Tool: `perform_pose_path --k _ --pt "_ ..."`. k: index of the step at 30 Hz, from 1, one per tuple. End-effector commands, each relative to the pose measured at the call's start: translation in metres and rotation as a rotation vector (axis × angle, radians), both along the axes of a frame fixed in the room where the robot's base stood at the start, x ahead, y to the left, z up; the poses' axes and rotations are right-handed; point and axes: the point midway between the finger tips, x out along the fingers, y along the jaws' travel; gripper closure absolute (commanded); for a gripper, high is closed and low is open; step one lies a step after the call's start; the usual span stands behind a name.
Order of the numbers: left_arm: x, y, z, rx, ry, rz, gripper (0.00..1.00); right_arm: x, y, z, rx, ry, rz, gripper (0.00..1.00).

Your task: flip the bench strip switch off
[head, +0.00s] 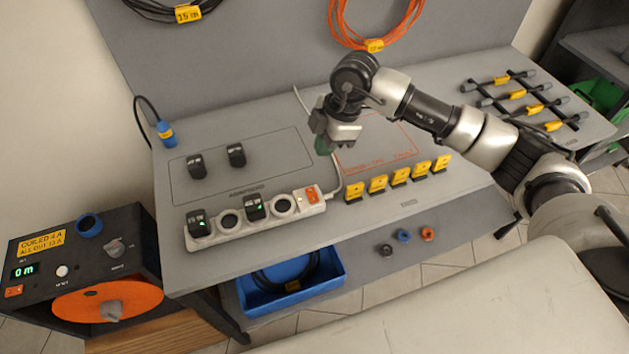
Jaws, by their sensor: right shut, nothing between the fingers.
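The white bench strip (240,229) lies along the front left part of the grey bench, with black plugs in two of its sockets and other sockets empty. Its orange-red switch (312,194) is at the strip's right end. The switch's rocker position is too small to tell. My right gripper (322,152) is shut and empty above the bench, behind and slightly right of the switch, apart from it. Its fingertips are partly hidden by the gripper body. My left gripper is not in view.
Yellow tagged holders (398,175) stand in a row right of the strip. Two black adapters (236,155) sit inside an outlined area behind it. A cable reel box (80,265) is at left, and a blue tray (290,285) sits below the bench. Black leads (530,105) lie at right.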

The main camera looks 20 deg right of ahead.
Motion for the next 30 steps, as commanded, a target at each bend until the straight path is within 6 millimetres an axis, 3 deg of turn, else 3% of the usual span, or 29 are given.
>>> perform_pose_path --k 5,9,12,21,30 --pt "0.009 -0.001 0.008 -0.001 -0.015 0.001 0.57 0.0 0.005 -0.016 -0.001 0.005 -0.001 1.0" --pt "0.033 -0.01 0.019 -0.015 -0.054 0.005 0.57 0.001 0.013 -0.042 0.0 0.007 0.0 1.0" --pt "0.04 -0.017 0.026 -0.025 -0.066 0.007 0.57 0.002 0.02 -0.063 0.0 0.007 -0.001 1.0" --pt "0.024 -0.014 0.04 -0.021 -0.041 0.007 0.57 0.006 0.028 -0.117 -0.001 0.004 -0.001 1.0" --pt "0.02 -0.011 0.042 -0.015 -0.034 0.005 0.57 0.009 0.028 -0.135 0.0 0.001 -0.001 1.0"
